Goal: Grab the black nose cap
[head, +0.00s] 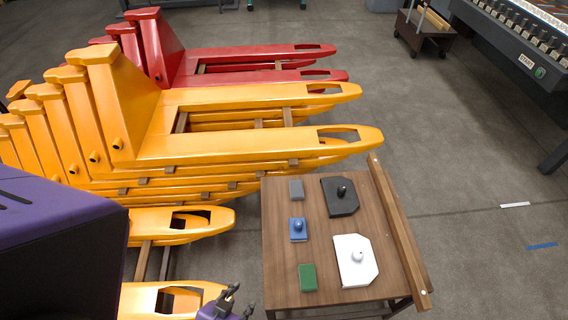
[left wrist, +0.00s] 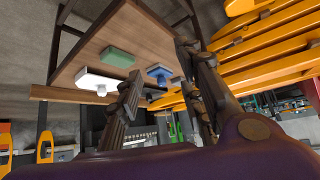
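The black nose cap (head: 340,196) is a dark flat plate with cut corners and a small round knob, lying at the far right part of the small wooden table (head: 318,236). My left gripper (head: 241,299) is at the bottom of the head view, left of the table's near corner and apart from the cap. In the left wrist view its two fingers (left wrist: 160,60) stand apart with nothing held between them. I cannot make out the black cap in that view. My right gripper is not in view.
A white plate with a knob (head: 355,259), a blue block with a knob (head: 298,229), a grey block (head: 296,189) and a green block (head: 307,277) share the table. A raised wooden beam (head: 400,233) edges its right side. Yellow frames (head: 240,148) crowd the left; floor right is open.

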